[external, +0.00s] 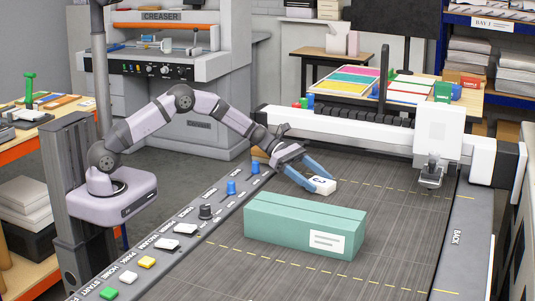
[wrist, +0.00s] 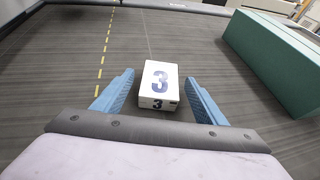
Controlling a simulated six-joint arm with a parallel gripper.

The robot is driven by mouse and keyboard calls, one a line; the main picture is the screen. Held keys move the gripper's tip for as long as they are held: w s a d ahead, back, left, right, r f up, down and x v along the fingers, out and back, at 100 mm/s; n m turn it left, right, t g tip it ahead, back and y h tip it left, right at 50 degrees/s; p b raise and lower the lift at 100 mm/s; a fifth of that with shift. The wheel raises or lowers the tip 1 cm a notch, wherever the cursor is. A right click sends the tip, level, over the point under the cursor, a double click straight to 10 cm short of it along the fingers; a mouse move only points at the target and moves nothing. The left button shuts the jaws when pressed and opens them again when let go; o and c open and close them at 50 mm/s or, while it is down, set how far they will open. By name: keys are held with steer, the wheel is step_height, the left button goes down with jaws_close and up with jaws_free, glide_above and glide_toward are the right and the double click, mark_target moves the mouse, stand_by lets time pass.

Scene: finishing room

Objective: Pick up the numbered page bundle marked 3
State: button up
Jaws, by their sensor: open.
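The page bundle marked 3 (wrist: 158,84) is a small white block with a dark blue 3 on its top and its near side. It lies on the dark bed in the wrist view, between and slightly ahead of my two blue fingers. My gripper (wrist: 157,93) is open, with a gap between the bundle and each finger. In the external view the bundle (external: 322,186) sits at the tips of my gripper (external: 311,185), low over the bed. Whether the fingers overlap its sides is hard to tell.
A long teal box (external: 300,224) lies on the bed near the bundle; it stands to the right in the wrist view (wrist: 275,60). A control strip with buttons (external: 170,243) runs along the bed's left edge. A white gantry (external: 340,130) crosses the back.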

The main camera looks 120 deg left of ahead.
mark_target(318, 180)
steer(key=shift+w+d+f, duration=0.1)
steer(key=shift+w+f, duration=0.1)
steer(key=shift+w, duration=0.3)
steer(key=c, duration=1.2)
steer(key=shift+o, duration=0.2)
steer(key=shift+r+b, duration=0.7)
steer(key=shift+r, duration=4.35)
